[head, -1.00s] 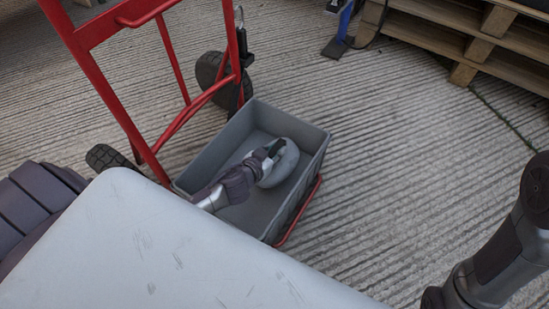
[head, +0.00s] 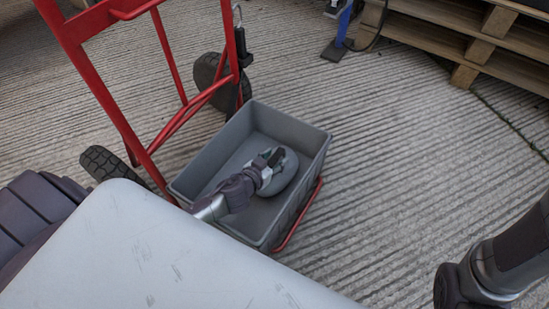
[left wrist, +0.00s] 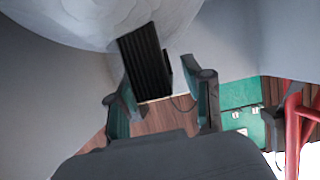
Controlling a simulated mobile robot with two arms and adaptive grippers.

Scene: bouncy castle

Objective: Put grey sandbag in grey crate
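The grey crate (head: 218,155) stands open on the red hand truck's base. The rounded grey sandbag (head: 288,170) is inside it, toward the right side. My left gripper (head: 269,157) reaches down into the crate at the sandbag's top and hides part of it. In the left wrist view, the sandbag (left wrist: 90,18) fills the upper left, with its black ribbed strap (left wrist: 145,62) hanging between my left fingers (left wrist: 163,103). These fingers are spread, with a gap beside the strap. My right arm shows at the right edge; its gripper is out of view.
The red hand truck (head: 130,100) rises behind and left of the crate. A light grey surface (head: 160,255) fills the lower left. Wooden pallets (head: 460,45) and a blue stand (head: 343,25) are at the back right. Ribbed concrete right of the crate is clear.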

